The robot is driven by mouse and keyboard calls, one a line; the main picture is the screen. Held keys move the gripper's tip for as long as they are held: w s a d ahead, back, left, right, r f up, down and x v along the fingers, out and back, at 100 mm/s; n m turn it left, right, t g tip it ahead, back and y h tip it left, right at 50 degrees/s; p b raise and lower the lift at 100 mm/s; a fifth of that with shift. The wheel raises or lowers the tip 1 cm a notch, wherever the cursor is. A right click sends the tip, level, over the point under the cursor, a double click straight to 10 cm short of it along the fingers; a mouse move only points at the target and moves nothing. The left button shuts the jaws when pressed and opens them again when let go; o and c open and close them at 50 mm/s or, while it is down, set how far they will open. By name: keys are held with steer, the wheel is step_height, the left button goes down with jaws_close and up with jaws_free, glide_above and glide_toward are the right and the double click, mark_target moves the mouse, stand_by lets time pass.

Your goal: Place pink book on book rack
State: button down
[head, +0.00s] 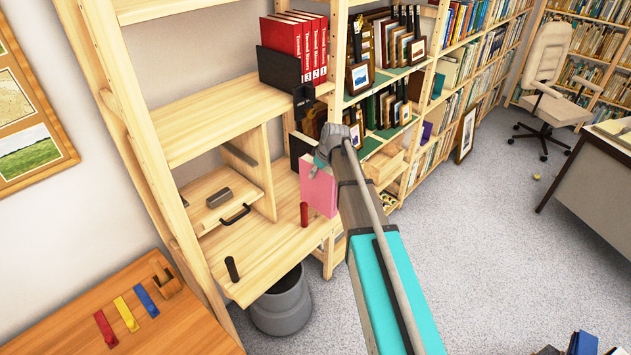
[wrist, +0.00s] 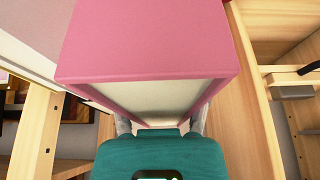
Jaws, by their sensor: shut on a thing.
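The pink book (head: 318,188) is upright in my gripper (head: 333,143), near the right end of the lower wooden shelf. In the wrist view the pink book (wrist: 150,45) fills the upper middle, its pale page edge facing my gripper (wrist: 160,130). The fingers are shut on the book at both sides, and their tips are partly hidden. A black book rack (head: 280,68) on the upper shelf holds several upright red books (head: 295,45). In the head view my arm hides part of the shelf behind the book. I cannot tell whether the book touches the shelf.
The lower shelf (head: 260,245) carries a dark red cylinder (head: 304,214), a black cylinder (head: 232,268) and a drawer (head: 222,195). A grey bin (head: 283,305) stands below. The upper shelf (head: 215,110) is bare left of the rack. Framed pictures (head: 358,78) stand to the right.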

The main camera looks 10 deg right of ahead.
steer(key=shift+f, duration=0.1)
steer(key=shift+f+b, duration=1.8)
steer(key=shift+b, duration=0.05)
steer(key=shift+f, duration=0.1)
steer(key=shift+c, duration=0.4)
jaws_free()
steer(key=shift+r, duration=0.2)
steer(key=p+v, duration=0.3)
steer(key=shift+s+r+p, duration=0.15)
steer(key=shift+r+p, duration=0.15)
steer(key=shift+r, duration=0.05)
steer(key=p+v, duration=0.7)
steer(key=v, duration=0.1)
steer(key=shift+d, duration=0.15)
